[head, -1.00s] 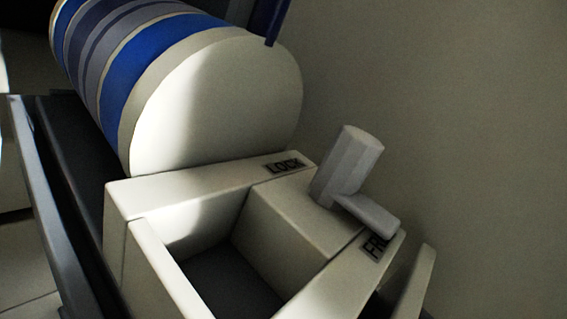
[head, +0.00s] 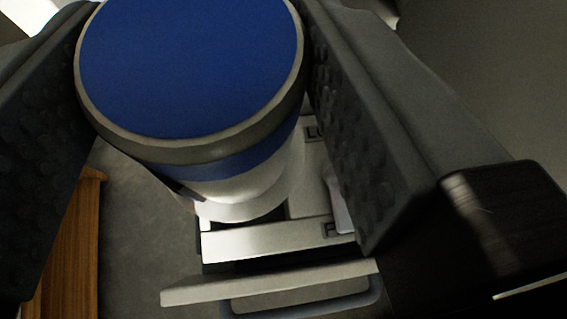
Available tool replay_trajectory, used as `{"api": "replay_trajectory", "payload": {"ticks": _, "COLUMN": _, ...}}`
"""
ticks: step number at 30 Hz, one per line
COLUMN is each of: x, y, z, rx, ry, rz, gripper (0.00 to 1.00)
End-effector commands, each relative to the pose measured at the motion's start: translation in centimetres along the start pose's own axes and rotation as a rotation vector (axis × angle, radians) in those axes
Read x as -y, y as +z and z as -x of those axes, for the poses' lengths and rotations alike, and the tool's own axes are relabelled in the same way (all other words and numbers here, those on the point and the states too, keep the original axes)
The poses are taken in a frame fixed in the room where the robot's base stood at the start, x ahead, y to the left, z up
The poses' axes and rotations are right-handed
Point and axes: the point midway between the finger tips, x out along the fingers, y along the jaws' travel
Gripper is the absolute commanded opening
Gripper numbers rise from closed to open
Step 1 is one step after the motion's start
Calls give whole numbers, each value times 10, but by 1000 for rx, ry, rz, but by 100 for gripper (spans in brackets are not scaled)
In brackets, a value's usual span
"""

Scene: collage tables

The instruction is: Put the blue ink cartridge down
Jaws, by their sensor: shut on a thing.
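The blue ink cartridge (head: 190,65) is a cylinder with a blue round end, a grey rim and a blue and white side. It fills the upper left middle of the head view. My gripper (head: 205,130) is shut on it, with one dark textured finger on each side. Beyond it is a pale device (head: 262,243) with a slot, partly hidden by the cartridge. The cartridge's lower end overlaps the slot in view; I cannot tell whether it is inside or touching. A pale lever (head: 337,205) on the device is mostly hidden behind the right finger.
A pale bar (head: 270,284) crosses in front of the device, above a grey rounded part (head: 300,298). A wooden edge (head: 72,250) stands at the lower left. Bare grey surface (head: 150,235) lies between the wood and the device.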

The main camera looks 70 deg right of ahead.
Motion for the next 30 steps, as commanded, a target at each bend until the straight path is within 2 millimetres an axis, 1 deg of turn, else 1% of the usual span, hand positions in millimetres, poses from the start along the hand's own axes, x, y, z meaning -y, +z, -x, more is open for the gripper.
{"api": "replay_trajectory", "payload": {"ticks": 1, "x": 0, "y": 10, "z": -4, "rx": 3, "ry": 1, "rz": 4, "gripper": 6}}
{"api": "replay_trajectory", "payload": {"ticks": 6, "x": 0, "y": 32, "z": -14, "rx": 1, "ry": -1, "rz": 2, "gripper": 6}}
{"api": "replay_trajectory", "payload": {"ticks": 14, "x": 0, "y": 48, "z": -20, "rx": 0, "ry": 0, "rz": 2, "gripper": 6}}
{"api": "replay_trajectory", "payload": {"ticks": 19, "x": 0, "y": 68, "z": -28, "rx": 2, "ry": -1, "rz": 3, "gripper": 6}}
{"api": "replay_trajectory", "payload": {"ticks": 22, "x": 1, "y": 74, "z": -31, "rx": 0, "ry": -1, "rz": 0, "gripper": 6}}
{"api": "replay_trajectory", "payload": {"ticks": 30, "x": 1, "y": 74, "z": -31, "rx": -1, "ry": -1, "rz": 0, "gripper": 6}}
